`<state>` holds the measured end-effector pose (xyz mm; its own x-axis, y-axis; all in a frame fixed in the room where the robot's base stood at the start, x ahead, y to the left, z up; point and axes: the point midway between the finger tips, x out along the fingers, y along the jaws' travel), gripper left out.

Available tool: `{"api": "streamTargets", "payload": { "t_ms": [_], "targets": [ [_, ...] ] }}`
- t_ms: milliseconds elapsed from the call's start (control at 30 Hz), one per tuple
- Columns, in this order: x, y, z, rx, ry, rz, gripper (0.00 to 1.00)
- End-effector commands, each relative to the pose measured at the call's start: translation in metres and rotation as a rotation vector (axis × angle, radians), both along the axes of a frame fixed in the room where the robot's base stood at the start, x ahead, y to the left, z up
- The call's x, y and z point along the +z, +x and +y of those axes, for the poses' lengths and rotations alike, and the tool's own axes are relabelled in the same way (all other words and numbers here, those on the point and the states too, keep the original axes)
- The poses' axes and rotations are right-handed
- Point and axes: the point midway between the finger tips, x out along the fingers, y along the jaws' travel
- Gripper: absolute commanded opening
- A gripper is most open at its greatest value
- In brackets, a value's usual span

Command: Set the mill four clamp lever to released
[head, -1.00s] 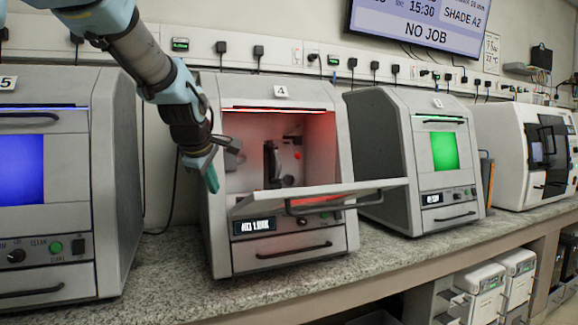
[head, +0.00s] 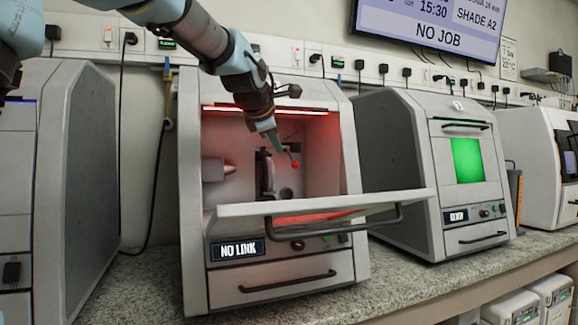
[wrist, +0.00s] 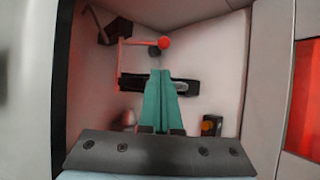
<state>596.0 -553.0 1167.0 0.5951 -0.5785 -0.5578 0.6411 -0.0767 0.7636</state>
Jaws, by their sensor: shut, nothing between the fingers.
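Mill four (head: 189,160) is the middle grey machine, its front door (head: 330,210) hanging open and its chamber lit red. Inside is the clamp lever, a thin arm with a red ball end (head: 295,163). In the wrist view the ball (wrist: 164,43) is just beyond my fingertips, with the lever's pale rod running left from it. My gripper (head: 279,148) is shut and empty, reaching down into the chamber opening, its teal fingers (wrist: 160,75) just short of the ball in the picture. I cannot tell whether they touch the lever. A dark clamp part (head: 264,175) stands behind.
The open door juts out below my gripper. A grey spindle (head: 214,170) is at the chamber's left. Another mill with a green window (head: 467,160) stands to the right, and one (head: 75,170) to the left. The display (head: 238,250) reads NO LINK.

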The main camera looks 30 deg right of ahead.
Motion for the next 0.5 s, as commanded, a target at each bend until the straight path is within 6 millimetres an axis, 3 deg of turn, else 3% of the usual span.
{"api": "streamTargets", "payload": {
  "t_ms": [267,500],
  "targets": [
    [-0.002,0.002,-0.001,0.000,0.002,0.000,0.00],
    [-0.019,0.020,-0.020,-0.001,0.003,0.003,0.00]
  ]
}}
